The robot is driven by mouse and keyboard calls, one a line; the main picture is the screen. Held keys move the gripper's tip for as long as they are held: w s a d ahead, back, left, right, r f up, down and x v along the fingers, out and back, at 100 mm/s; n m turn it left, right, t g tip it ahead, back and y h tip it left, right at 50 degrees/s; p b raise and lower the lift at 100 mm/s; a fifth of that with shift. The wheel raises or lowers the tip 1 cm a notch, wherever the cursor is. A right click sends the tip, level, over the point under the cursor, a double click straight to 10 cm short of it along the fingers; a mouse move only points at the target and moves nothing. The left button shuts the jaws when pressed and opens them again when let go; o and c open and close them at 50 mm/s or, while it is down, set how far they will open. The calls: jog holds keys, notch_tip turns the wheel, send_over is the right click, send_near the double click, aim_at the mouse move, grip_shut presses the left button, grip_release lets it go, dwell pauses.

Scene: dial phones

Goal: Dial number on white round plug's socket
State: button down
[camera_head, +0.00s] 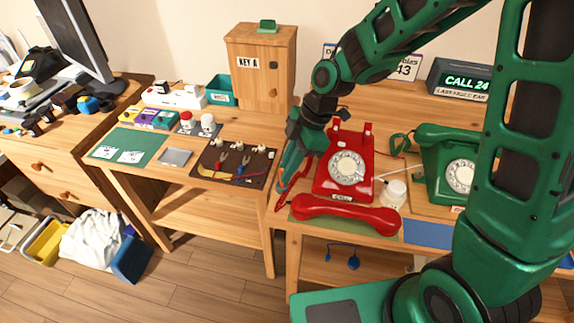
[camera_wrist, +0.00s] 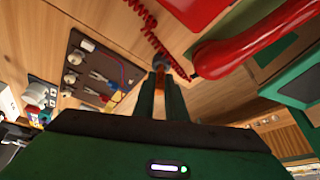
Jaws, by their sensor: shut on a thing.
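The red dial phone (camera_head: 346,166) stands on the right-hand table, its white dial facing forward. Its red handset (camera_head: 345,214) lies off the hook in front and also shows in the wrist view (camera_wrist: 255,45). A green dial phone (camera_head: 448,165) is partly hidden by my arm. White round pieces (camera_head: 238,147) sit along the back of a dark mat; they also show in the wrist view (camera_wrist: 86,45). I cannot make out any socket number. My gripper (camera_head: 282,188) is left of the red phone, shut on a thin orange-brown thing (camera_wrist: 160,83) near the red coiled cord.
A sign (camera_head: 467,83) reads "CALL 24". A wooden cabinet (camera_head: 262,68) marked "KEY A" stands behind. A blue piece (camera_head: 353,262) hangs under the table.

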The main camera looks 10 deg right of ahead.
jog(key=shift+f, duration=0.25)
jog(key=c, duration=1.7)
grip_release()
jog(key=shift+r, duration=0.1)
jog(key=v, duration=1)
jog(key=shift+w+d+r, duration=0.1)
jog(key=shift+r, duration=0.15)
